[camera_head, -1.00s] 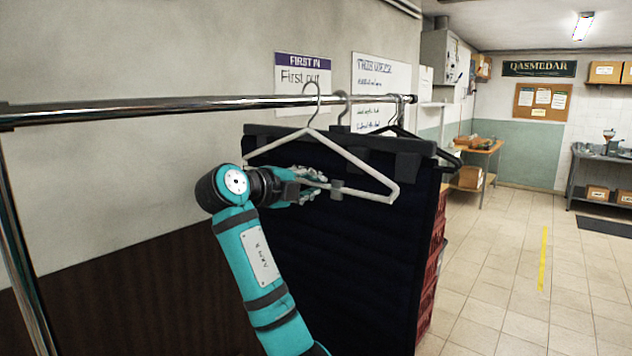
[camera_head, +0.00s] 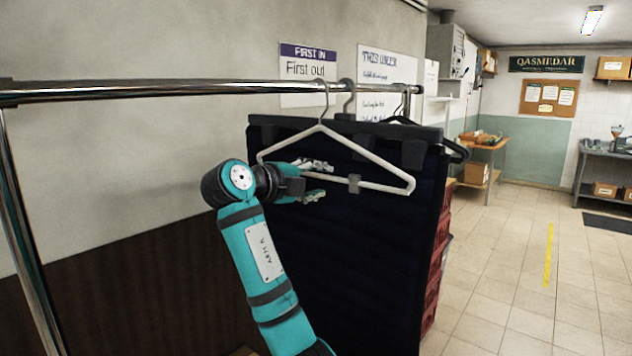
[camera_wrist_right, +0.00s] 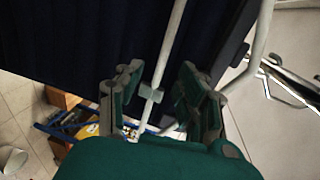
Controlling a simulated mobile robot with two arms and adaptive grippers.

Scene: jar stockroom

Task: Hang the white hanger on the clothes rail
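The white hanger (camera_head: 368,153) is at the clothes rail (camera_head: 190,88), with its hook at rail height, apparently over the bar. It is in front of a dark garment (camera_head: 345,260) and does not look tilted much more than the view itself. My right gripper (camera_head: 316,181) is open, its fingers spread above and below the hanger's lower bar. In the right wrist view the bar and its grey clip (camera_wrist_right: 151,92) pass between the open fingers (camera_wrist_right: 158,88), with gaps on both sides. My left gripper is not in view.
The dark garment's grey hanger (camera_head: 348,100) and a black hanger (camera_head: 404,108) hang just right of the white one. The rail is bare to the left. Red crates (camera_head: 436,265) stand behind the garment. Open tiled floor lies at the right.

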